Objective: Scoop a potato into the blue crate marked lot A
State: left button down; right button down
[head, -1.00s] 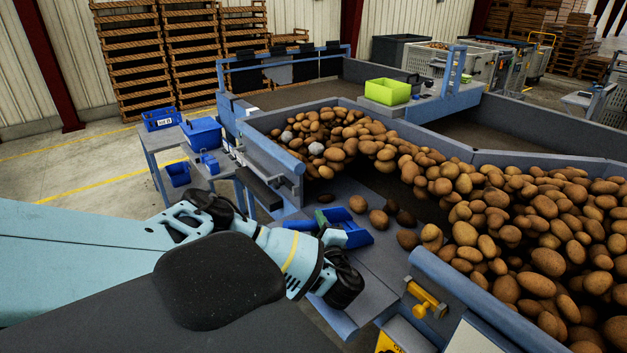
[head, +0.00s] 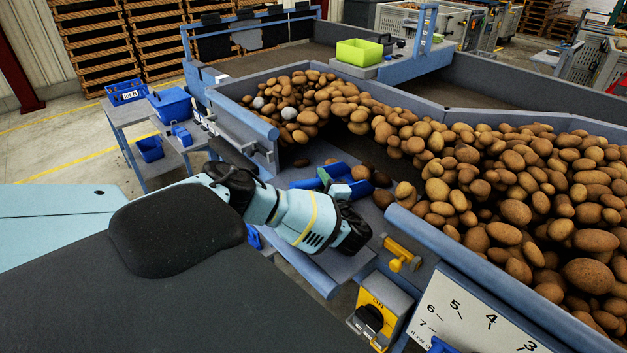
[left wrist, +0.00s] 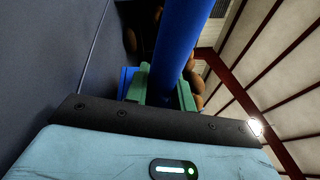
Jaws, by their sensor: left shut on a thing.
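My left gripper (head: 333,184) is shut on the handle of a blue scoop (head: 335,169), low over the grey chute in the head view. In the left wrist view the green fingers (left wrist: 160,92) close around the thick blue handle (left wrist: 180,45). Loose potatoes (head: 382,198) lie at the scoop's right side; I cannot tell whether one is inside it. A blue crate (head: 126,95) with a white label, apparently lot B, stands on the side stand. Another blue crate (head: 172,104) stands beside it with no readable label. My right gripper is not in view.
A large potato heap (head: 480,190) fills the grader belt. A blue rail (head: 410,228) and yellow handle (head: 402,255) edge the chute on the right. A lime bin (head: 360,52) sits at the back.

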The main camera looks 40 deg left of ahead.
aim_at(301, 187)
pick_arm(q)
jog(key=shift+r, duration=0.5)
jog(key=shift+s+a+f+n+y, duration=0.1)
jog(key=shift+s+f+n+y, duration=0.15)
jog(key=shift+n, duration=0.3)
jog(key=shift+s+a+f+n+y, duration=0.15)
jog(key=shift+s+n, duration=0.2)
jog(key=shift+n, duration=0.2)
jog(key=shift+s+f+n, duration=0.1)
jog(key=shift+s+n, duration=0.65)
jog(key=shift+n, duration=0.35)
jog(key=shift+s+a, duration=0.1)
jog(key=shift+s, duration=0.25)
jog(key=shift+s+a+r, duration=0.15)
jog(key=shift+s+a, duration=0.05)
jog(key=shift+s, duration=0.45)
jog(key=shift+s+a+r, duration=0.15)
jog(key=shift+s+a, duration=0.05)
jog(key=shift+s, duration=0.45)
jog(key=s+a+r, duration=0.1)
jog(key=s, duration=0.6)
jog(key=s+a+r, duration=0.2)
jog(key=s, duration=0.6)
jog(key=shift+a+r, duration=0.25)
jog(key=shift+a, duration=0.05)
jog(key=shift+s, duration=0.1)
